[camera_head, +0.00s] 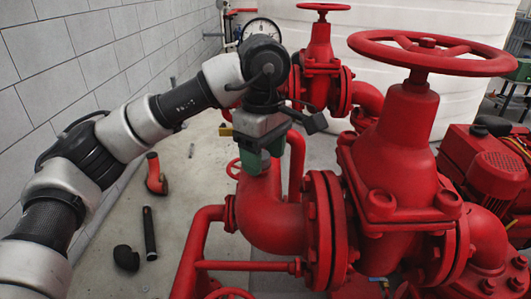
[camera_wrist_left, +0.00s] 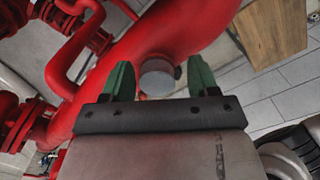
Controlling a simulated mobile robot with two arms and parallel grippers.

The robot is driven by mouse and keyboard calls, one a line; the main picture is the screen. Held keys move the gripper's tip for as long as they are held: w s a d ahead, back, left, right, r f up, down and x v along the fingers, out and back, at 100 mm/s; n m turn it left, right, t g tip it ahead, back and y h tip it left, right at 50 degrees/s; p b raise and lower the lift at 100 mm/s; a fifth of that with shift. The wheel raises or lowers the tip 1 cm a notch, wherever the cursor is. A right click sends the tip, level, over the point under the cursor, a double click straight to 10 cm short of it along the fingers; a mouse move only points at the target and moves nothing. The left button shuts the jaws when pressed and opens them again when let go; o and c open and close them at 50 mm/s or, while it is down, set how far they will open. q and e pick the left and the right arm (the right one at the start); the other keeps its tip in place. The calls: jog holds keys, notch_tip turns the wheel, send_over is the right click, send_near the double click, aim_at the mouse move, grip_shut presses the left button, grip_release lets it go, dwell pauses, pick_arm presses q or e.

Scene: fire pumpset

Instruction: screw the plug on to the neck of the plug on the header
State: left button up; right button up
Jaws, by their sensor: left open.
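My left gripper (camera_head: 254,163) has green fingers and points down at the red header pipe (camera_head: 268,212) beside the large valve. In the left wrist view the gripper (camera_wrist_left: 160,72) is open, with one finger on each side of a short grey round piece (camera_wrist_left: 157,79). This piece sits against the red pipe (camera_wrist_left: 190,25) between the fingertips, and a gap shows on both sides of it. I cannot tell whether it is the plug, the bare neck, or both together. In the head view the gripper hides that spot. My right gripper is in neither view.
A large red valve with a handwheel (camera_head: 430,50) stands right of the gripper, and a smaller valve (camera_head: 320,60) behind. A pressure gauge (camera_head: 262,29) is at the back. A black tube (camera_head: 149,232), a black elbow (camera_head: 126,258) and a red elbow (camera_head: 155,175) lie on the floor.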

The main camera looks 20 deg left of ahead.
pick_arm(q)
jog(key=n, duration=0.7)
jog(key=shift+w+f, duration=0.1)
jog(key=n+b, duration=0.1)
jog(key=n, duration=0.5)
jog(key=shift+a+n, duration=0.1)
jog(key=shift+n, duration=0.3)
jog(key=shift+w+a, duration=0.25)
jog(key=shift+w, duration=0.05)
jog(key=shift+c, duration=0.4)
jog(key=shift+w+a+f, duration=0.1)
jog(key=c, duration=1)
jog(key=m, duration=0.4)
jog(key=shift+m, duration=0.3)
grip_shut()
